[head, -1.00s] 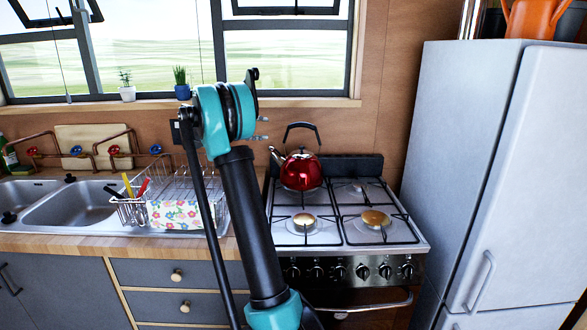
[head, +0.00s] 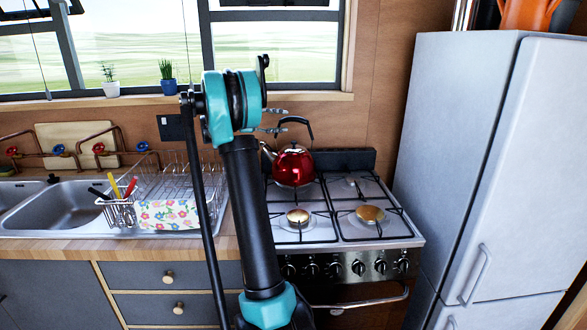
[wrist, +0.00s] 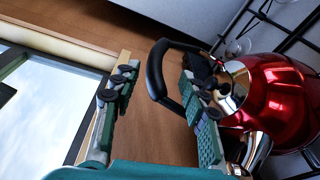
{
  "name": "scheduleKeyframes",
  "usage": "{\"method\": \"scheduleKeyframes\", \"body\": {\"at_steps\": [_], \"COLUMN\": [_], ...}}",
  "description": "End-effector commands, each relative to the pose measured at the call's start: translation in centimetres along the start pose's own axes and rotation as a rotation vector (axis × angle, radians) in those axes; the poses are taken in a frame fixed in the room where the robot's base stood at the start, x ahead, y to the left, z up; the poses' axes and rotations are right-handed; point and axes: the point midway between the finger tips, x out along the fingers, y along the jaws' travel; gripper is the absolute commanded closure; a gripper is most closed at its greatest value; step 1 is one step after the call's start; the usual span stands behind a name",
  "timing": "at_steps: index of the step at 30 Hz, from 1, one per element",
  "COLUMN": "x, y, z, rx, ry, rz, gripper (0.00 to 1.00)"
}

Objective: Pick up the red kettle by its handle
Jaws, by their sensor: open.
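The red kettle (head: 294,166) stands on the back left burner of the stove, its silver spout to the left and its black arched handle (head: 309,127) up. My gripper (head: 276,120) is just left of the handle in the head view, partly hidden behind my own arm. In the wrist view, my gripper (wrist: 160,75) is open with nothing held. The kettle (wrist: 280,100) lies at the right there, and the curve of its handle (wrist: 154,72) shows in the gap between the two fingers. I cannot tell whether either finger touches it.
The stove (head: 345,235) has bare front burners. A tall fridge (head: 455,160) stands to its right. A dish rack (head: 180,190) and sink are on the left. The window (head: 280,55) and wooden wall are close behind the kettle.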

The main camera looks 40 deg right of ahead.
Motion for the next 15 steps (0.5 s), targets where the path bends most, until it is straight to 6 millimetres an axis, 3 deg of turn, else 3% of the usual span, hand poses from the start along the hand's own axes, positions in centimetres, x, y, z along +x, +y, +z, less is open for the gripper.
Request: {"method": "scheduleKeyframes", "body": {"at_steps": [5, 15], "x": [1.0, 5.2], "y": [0.0, 0.0], "z": [0.0, 0.1], "rx": [0.000, 0.000], "ry": [0.000, 0.000], "rz": [0.000, 0.000], "gripper": [0.56, 0.56]}}
